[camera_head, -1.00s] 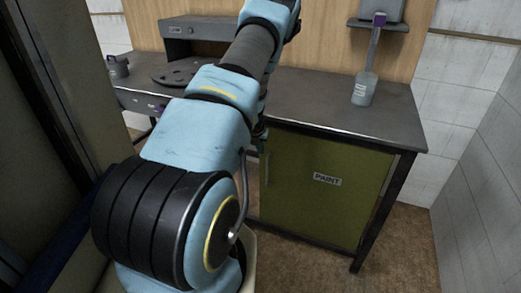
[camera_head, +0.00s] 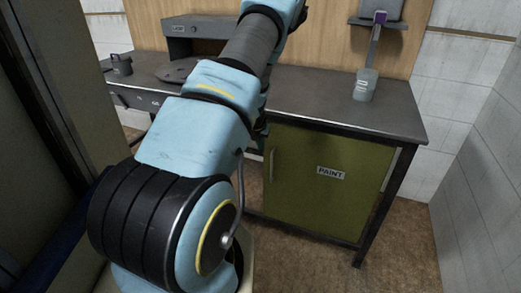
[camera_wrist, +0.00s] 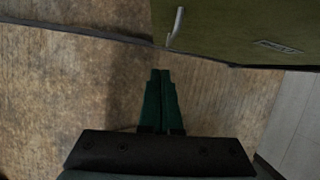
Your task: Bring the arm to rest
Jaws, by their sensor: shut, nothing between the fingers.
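My gripper (camera_wrist: 160,76) shows in the wrist view with its two green fingers shut together and nothing between them. It points over the brown floor, with the green cabinet beyond its tips. In the head view my blue and black arm rises from the lower left toward the top middle. The gripper itself is hidden or out of frame there.
A dark workbench (camera_head: 330,103) stands ahead, with a green cabinet (camera_head: 313,205) labelled PAINT below it. Bare floor (camera_head: 400,250) lies at the lower right.

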